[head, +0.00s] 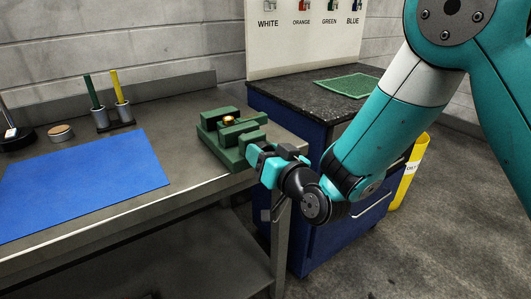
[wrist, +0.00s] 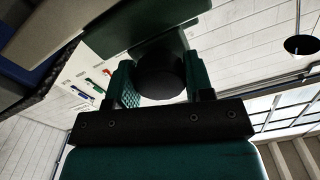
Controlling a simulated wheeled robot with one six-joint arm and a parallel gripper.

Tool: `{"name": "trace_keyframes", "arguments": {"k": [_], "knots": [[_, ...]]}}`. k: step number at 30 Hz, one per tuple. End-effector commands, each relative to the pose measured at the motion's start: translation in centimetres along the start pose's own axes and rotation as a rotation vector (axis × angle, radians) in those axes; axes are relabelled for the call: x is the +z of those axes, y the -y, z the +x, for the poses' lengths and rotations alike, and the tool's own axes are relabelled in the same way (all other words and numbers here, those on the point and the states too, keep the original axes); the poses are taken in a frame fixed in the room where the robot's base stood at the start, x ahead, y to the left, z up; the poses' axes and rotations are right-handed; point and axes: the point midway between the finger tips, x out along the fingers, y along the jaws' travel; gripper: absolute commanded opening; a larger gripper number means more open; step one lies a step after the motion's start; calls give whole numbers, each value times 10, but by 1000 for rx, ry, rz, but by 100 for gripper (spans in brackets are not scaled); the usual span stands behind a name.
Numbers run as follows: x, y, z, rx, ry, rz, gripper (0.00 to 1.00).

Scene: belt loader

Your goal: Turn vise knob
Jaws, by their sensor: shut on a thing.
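The green vise (head: 233,131) sits on the right end of the grey metal workbench, with a small gold-coloured piece (head: 229,120) between its jaws. My gripper (head: 255,155) is at the vise's front end, reaching in from the right. In the wrist view my gripper (wrist: 160,78) has its two teal fingers shut on the dark round vise knob (wrist: 162,76), one on each side. The green vise body (wrist: 140,22) lies just beyond the knob there. In the head view the gripper hides the knob.
A blue mat (head: 80,182) covers the bench's left part. Behind it stand a holder (head: 115,122) with a green and a yellow stick and a round tin (head: 60,132). A blue cabinet (head: 325,225) with a green mat (head: 350,85) and a yellow bin (head: 408,175) stand right.

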Motion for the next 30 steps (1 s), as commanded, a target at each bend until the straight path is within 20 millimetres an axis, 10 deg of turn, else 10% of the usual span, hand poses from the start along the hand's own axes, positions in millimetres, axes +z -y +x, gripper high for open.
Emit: {"name": "trace_keyframes", "arguments": {"k": [30], "knots": [[0, -1, -1, 6, 2, 905, 24]]}}
